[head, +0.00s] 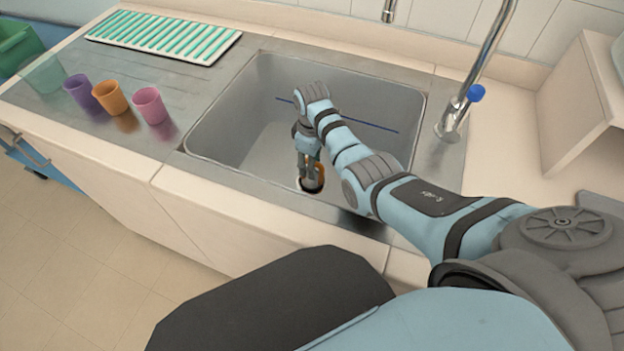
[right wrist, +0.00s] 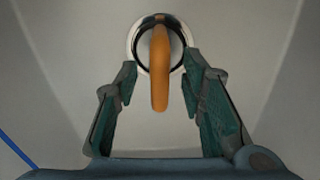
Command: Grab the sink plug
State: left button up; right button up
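The sink plug (right wrist: 160,75) shows in the right wrist view as an orange curved handle over the round metal drain (right wrist: 134,45) in the sink floor. In the head view a bit of orange plug (head: 320,172) shows beside my right gripper (head: 310,178), low in the sink. In the right wrist view my right gripper (right wrist: 162,90) is open, with one finger on each side of the orange handle. There is a visible gap between the handle and each finger. My left gripper is not in view.
The sink (head: 225,112) has steep metal walls around my right arm. A tap (head: 452,118) with a blue knob stands at its right. Several coloured cups, one of them pink (head: 150,105), and a striped drying rack (head: 165,37) are on the left. A thin blue line (head: 380,127) marks the back wall.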

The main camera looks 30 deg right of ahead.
jog(key=shift+r, duration=0.1)
jog(key=shift+c, duration=0.6)
grip_shut()
jog(key=shift+r, duration=0.1)
